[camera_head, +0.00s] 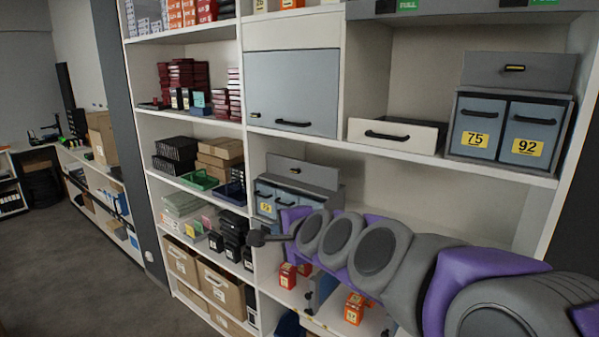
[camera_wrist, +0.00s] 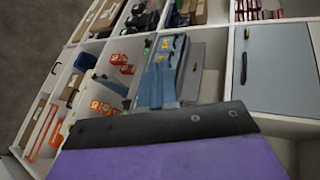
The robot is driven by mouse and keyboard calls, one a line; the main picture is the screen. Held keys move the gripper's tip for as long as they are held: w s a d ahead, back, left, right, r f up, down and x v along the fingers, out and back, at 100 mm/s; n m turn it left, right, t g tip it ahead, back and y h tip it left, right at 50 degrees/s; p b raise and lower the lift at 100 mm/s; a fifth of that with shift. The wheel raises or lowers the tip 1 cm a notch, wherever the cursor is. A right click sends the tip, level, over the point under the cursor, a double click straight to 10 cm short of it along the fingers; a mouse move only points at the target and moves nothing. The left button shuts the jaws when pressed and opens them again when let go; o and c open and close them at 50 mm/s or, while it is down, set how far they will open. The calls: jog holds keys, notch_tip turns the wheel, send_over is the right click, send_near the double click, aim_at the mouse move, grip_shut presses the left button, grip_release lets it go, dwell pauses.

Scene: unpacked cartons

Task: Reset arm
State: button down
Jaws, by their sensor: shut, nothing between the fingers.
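My arm reaches in from the lower right of the head view, grey and purple, in front of the shelf unit. My gripper (camera_head: 258,237) is at its left end, small and dark, shut with nothing held.
White shelves (camera_head: 430,157) hold a pulled-out drawer (camera_head: 398,135), grey bins numbered 75 (camera_head: 474,139) and 92 (camera_head: 527,149), and orange boxes (camera_head: 353,309). A grey cabinet door (camera_head: 292,92) is closed. Cartons (camera_head: 183,262) stand low left. The floor (camera_head: 70,270) at left is clear.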

jog(key=s+d+f+n+g+h+b, duration=0.1)
jog(key=s+d+f+n+g, duration=0.25)
jog(key=s+f, duration=0.5)
jog(key=s+d+f+n+g+h+b, duration=0.1)
jog(key=s+d+f+n+g, duration=0.1)
jog(key=s+f+n+g, duration=0.45)
jog(key=s+d+f+n+g+h, duration=0.1)
jog(key=s+d+f, duration=0.2)
jog(key=s, duration=0.5)
jog(key=s+d+f+n+g+h+b, duration=0.1)
jog(key=s+d+f+h, duration=0.1)
jog(key=s, duration=0.6)
jog(key=s+d+f+g+h, duration=0.1)
jog(key=s+d+f, duration=0.3)
jog(key=s+d, duration=0.2)
jog(key=shift+s+d+f+n+g, duration=0.15)
jog(key=shift+s+f+n+g, duration=0.2)
jog(key=shift+s, duration=0.75)
jog(key=shift+d, duration=0.3)
jog(key=shift+a, duration=0.2)
jog(key=shift+w+d, duration=0.1)
